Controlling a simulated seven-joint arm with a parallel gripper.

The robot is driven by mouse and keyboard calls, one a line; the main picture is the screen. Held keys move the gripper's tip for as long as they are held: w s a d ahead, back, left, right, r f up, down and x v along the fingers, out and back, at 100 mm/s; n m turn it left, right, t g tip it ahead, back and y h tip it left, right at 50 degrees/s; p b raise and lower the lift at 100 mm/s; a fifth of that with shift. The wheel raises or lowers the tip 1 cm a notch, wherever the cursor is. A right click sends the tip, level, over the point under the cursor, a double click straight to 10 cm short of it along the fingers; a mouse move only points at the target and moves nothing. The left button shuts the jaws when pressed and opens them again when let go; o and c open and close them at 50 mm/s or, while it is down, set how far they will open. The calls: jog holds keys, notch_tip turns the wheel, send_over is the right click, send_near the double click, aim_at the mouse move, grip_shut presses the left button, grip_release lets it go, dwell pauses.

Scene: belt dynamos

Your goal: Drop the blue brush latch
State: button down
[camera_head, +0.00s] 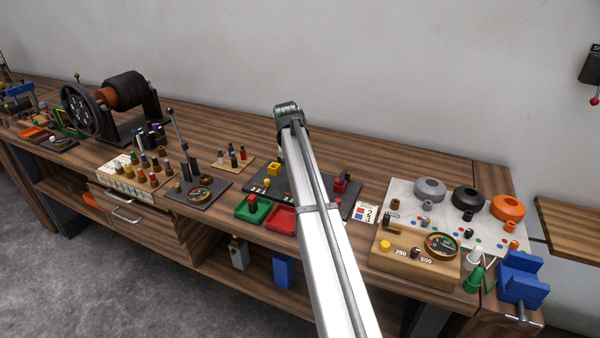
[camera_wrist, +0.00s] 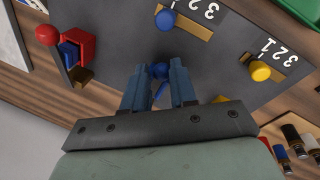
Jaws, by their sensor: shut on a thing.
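My gripper (camera_wrist: 158,74) points down at the dark board (camera_wrist: 120,25) in the wrist view. A separate blue knob (camera_wrist: 165,20) sits on a brass strip by white numbers. A red holder (camera_wrist: 80,47) with a blue block inside stands left of the fingers, beside a red-balled lever (camera_wrist: 46,35). In the head view my arm hides the fingers and the latch.
A yellow knob (camera_wrist: 260,70) sits on a second numbered strip to the right. In the head view, a green tray (camera_head: 252,212) and a red tray (camera_head: 282,219) lie in front of the board. A wooden meter box (camera_head: 400,262) stands to the right.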

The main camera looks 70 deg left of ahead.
jog(key=r, duration=0.1)
jog(key=a+r, duration=0.1)
jog(key=w+r, duration=0.1)
jog(key=r, duration=0.1)
jog(key=shift+w+a, duration=0.1)
jog(key=shift+a, duration=0.25)
jog(key=c, duration=1.3)
grip_release()
jog(key=shift+w+f, duration=0.1)
jog(key=shift+w, duration=0.05)
jog(key=o, duration=0.3)
jog(key=shift+d, duration=0.1)
jog(key=shift+s, duration=0.2)
jog(key=r, duration=0.4)
jog(key=s+r, duration=0.1)
jog(key=r, duration=0.4)
jog(key=s+r, duration=0.1)
jog(key=r, duration=0.3)
jog(key=shift+s+a+r, duration=0.25)
jog(key=shift+r, duration=0.05)
